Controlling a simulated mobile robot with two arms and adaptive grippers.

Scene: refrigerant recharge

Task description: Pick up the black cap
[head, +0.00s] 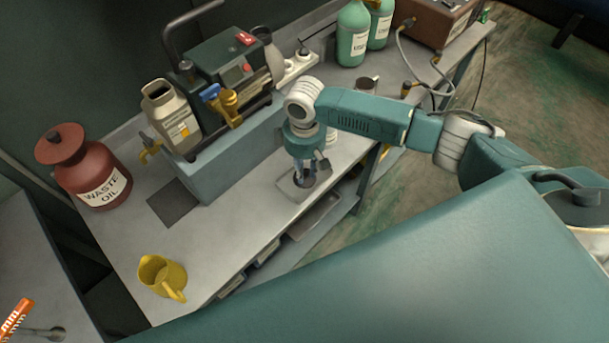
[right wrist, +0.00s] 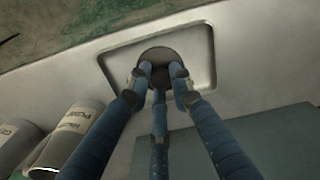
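The black cap (right wrist: 158,54) is a dark round disc lying in a shallow grey tray (right wrist: 203,55) in the right wrist view. It also shows in the head view as a dark round shape (head: 306,181), partly hidden by my right gripper. My right gripper (right wrist: 160,76) points down over the cap, its three blue fingers converging on it with the tips at its edge and over its face. I cannot tell whether they press on it. In the head view this gripper (head: 303,176) is low over the tray. My left gripper is not in view.
A teal pump machine (head: 225,65) and a beige oil bottle (head: 170,115) stand left of my arm. A red waste oil can (head: 90,175), a yellow jug (head: 160,275) and green bottles (head: 352,35) are farther off. Grey cylinders (right wrist: 75,125) are beside my fingers.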

